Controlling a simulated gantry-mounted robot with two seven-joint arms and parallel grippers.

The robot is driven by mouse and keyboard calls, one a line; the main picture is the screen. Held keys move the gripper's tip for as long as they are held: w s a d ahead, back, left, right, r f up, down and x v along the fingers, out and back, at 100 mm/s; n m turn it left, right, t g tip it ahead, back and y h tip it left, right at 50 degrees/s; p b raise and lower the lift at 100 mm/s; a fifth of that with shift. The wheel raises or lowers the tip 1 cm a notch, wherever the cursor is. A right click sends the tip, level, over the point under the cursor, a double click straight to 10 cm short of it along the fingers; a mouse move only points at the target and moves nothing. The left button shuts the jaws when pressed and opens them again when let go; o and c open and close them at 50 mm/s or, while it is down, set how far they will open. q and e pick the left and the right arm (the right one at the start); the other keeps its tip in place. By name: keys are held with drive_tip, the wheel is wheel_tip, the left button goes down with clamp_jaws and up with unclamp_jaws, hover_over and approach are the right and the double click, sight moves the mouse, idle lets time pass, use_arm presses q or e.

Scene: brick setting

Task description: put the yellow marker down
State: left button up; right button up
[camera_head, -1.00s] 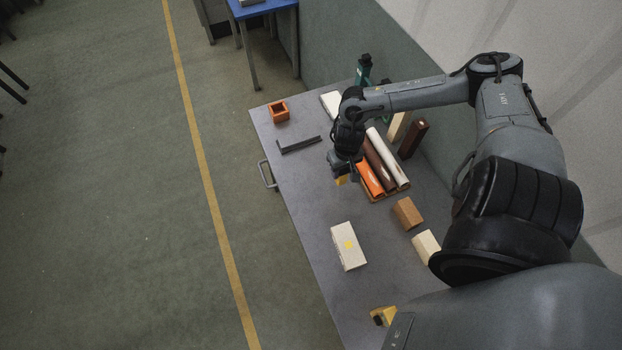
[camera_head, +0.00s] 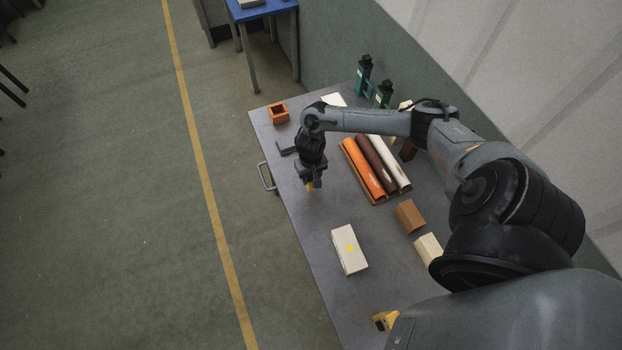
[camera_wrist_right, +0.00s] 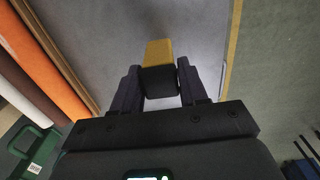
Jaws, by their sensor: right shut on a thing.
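My right gripper (camera_head: 311,183) is over the left part of the grey table (camera_head: 300,216), left of the tubes. It is shut on the yellow marker (camera_head: 310,187), of which a small yellow end shows below the fingers. In the right wrist view the marker (camera_wrist_right: 158,66), yellow with a dark part, sits between the two fingers of the gripper (camera_wrist_right: 160,88). I cannot tell whether it touches the table top. My left gripper is not in view.
Orange, brown and white tubes (camera_head: 363,168) lie in a tray right of the gripper. A pale block (camera_head: 348,248) with a yellow spot lies nearer. A brown block (camera_head: 409,215), an orange hollow block (camera_head: 278,113) and green bottles (camera_head: 364,75) stand around. Bare table lies around the gripper.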

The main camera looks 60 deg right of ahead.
drive_tip(key=shift+f, duration=1.05)
drive_tip(key=o, duration=0.8)
drive_tip(key=shift+f, duration=0.1)
drive_tip(key=shift+o, duration=0.2)
